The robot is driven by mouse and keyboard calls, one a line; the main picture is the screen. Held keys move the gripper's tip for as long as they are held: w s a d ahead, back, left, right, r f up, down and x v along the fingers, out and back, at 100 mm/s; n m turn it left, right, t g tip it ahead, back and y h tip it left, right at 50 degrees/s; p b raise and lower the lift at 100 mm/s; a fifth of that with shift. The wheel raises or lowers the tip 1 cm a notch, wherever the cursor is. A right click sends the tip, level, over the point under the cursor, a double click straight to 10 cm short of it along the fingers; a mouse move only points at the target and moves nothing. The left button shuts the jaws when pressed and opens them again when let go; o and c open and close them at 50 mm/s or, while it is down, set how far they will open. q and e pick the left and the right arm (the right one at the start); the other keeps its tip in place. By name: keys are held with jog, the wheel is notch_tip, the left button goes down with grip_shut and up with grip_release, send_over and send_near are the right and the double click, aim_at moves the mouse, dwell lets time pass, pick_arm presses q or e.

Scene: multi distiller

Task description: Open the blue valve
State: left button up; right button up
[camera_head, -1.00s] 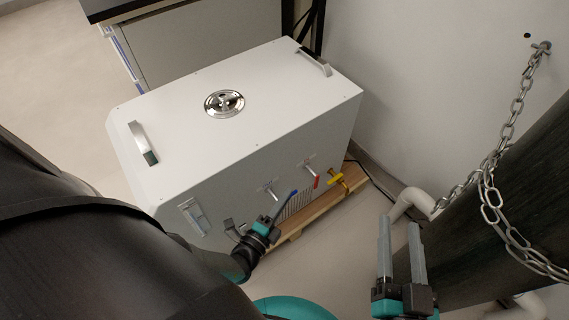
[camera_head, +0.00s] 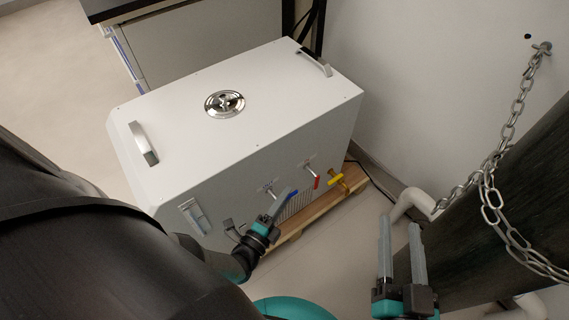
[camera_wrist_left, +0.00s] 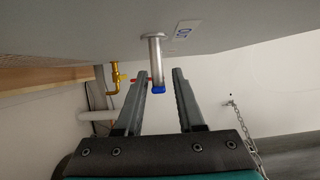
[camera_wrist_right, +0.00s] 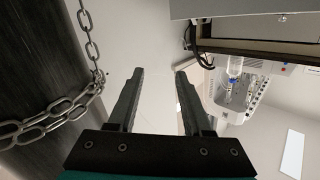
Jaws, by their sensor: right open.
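The blue valve (camera_head: 294,192) is a lever on the front of the white distiller box, left of the red valve (camera_head: 316,183) and the yellow valve (camera_head: 335,179). In the left wrist view the blue valve's silver lever (camera_wrist_left: 156,60) ends in a blue tip pointing toward my gripper. My left gripper (camera_head: 284,203) is at the lever; its fingers partly hide it in the head view. In the left wrist view my left gripper (camera_wrist_left: 162,75) is open, with the blue tip between its fingers; contact cannot be told. My right gripper (camera_head: 400,222) is open and empty, right of the box.
The white distiller box (camera_head: 255,100) stands on a wooden pallet (camera_head: 300,222) beside the wall. A metal chain (camera_head: 512,120) hangs at the right, by a dark cylinder (camera_head: 480,225). A white pipe (camera_head: 412,203) runs behind my right gripper. Floor between box and right gripper is clear.

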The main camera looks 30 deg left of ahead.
pick_arm(q)
jog(key=shift+o, duration=0.5)
jog(key=shift+d, duration=0.1)
